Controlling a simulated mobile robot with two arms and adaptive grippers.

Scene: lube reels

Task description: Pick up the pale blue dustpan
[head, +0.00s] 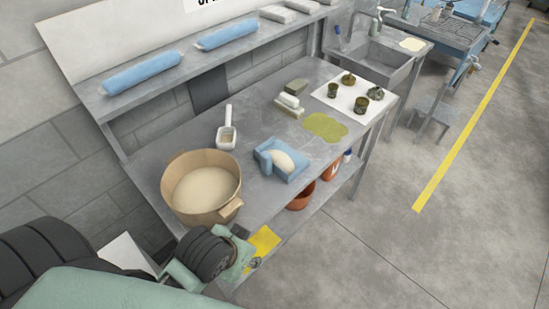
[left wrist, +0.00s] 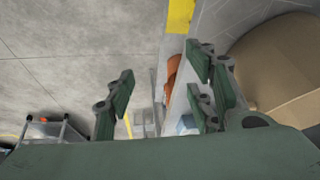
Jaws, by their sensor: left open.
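The pale blue dustpan (head: 290,172) lies on the grey workbench (head: 262,133), right of the large tan tub, with a whitish rounded thing in it. My left gripper (head: 245,254) is low at the bench's near end, in front of the tub and well apart from the dustpan. In the left wrist view its fingers (left wrist: 160,95) are spread, with nothing held between them. A small pale blue patch (left wrist: 187,123) shows there behind a finger; I cannot tell whether it is the dustpan. My right gripper is not in view.
A white scoop (head: 227,136), an olive spill (head: 325,127) and small parts on a white sheet (head: 335,99) are on the bench. Orange pots (head: 300,197) sit below.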

